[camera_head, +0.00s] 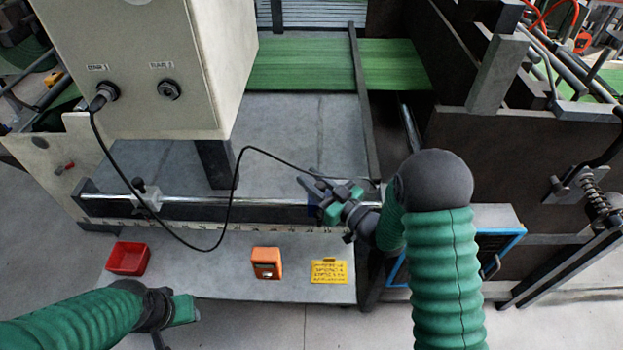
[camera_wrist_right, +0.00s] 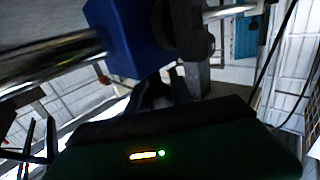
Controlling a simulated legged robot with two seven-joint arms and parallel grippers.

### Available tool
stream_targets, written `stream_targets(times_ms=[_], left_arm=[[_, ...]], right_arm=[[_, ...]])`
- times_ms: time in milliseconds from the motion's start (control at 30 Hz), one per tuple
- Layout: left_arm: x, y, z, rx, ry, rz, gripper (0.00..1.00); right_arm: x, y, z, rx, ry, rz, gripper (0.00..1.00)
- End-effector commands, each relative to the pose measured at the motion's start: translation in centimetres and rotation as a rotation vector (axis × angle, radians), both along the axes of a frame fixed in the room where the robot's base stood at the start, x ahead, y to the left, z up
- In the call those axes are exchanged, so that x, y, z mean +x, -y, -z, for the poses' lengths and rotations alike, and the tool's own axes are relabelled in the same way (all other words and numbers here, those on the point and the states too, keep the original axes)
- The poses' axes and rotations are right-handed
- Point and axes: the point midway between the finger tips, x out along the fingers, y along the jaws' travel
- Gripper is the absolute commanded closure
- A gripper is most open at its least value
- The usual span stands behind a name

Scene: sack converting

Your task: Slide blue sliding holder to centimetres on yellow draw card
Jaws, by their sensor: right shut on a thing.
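The blue sliding holder (camera_head: 313,208) sits on the shiny metal rail (camera_head: 255,199), near the rail's right part, mostly hidden behind my right gripper (camera_head: 320,196). In the right wrist view it is a blue block (camera_wrist_right: 127,38) around the rod (camera_wrist_right: 50,62). My right gripper is shut on it; a dark finger shows against its side. The yellow draw card (camera_head: 329,272) lies on the grey shelf below the rail, its writing too small to read. A ruler strip (camera_head: 240,226) runs under the rail. My left gripper (camera_head: 172,318) is at the lower left, away from the rail, its jaws unclear.
A red tray (camera_head: 128,258) and an orange device (camera_head: 266,263) stand on the shelf. A black cable (camera_head: 232,190) droops from the beige box (camera_head: 150,60) across the rail. Another holder (camera_head: 147,195) is at the rail's left. The rail between is otherwise clear.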

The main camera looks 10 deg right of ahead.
Motion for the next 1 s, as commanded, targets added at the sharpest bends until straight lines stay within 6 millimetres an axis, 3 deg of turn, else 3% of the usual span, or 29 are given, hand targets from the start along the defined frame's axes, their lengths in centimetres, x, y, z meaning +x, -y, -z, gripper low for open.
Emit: stream_targets(times_ms=[833,1000], left_arm=[[0.0,0.0,0.0,0.000,0.000,0.000,0.64],[0.0,0.0,0.8,0.000,0.000,0.000,0.64]], right_arm=[[0.0,-0.1,0.1,0.000,-0.002,-0.001,1.00],[0.6,-2.0,0.3,0.000,0.000,-0.004,1.00]])
